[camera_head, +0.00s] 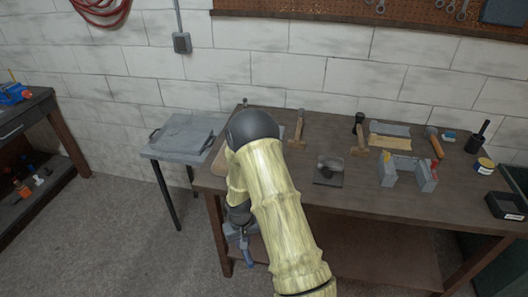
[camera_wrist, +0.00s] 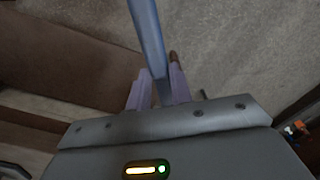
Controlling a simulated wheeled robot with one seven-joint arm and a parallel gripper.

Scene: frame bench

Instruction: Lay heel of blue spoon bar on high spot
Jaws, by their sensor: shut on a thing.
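The blue spoon bar (camera_wrist: 147,30) is a long blue strip running from the top edge of the wrist view down between my gripper's fingers (camera_wrist: 157,88). My gripper is shut on it. In the head view my gripper (camera_head: 243,232) hangs low by the front left of the bench, partly hidden by my arm, with a bit of the blue bar (camera_head: 248,257) showing below it. I cannot tell which end of the bar is the heel. No high spot can be made out in either view. A grey panel (camera_head: 183,134) lies on a small side table, apart from the bar.
The wooden bench (camera_head: 300,194) carries hammers (camera_head: 298,128), a dark plate with a rounded lump (camera_head: 328,171), grey blocks (camera_head: 388,173) and a black box (camera_head: 505,206). My arm hides part of its left end. Carpet (camera_head: 110,235) lies open at left.

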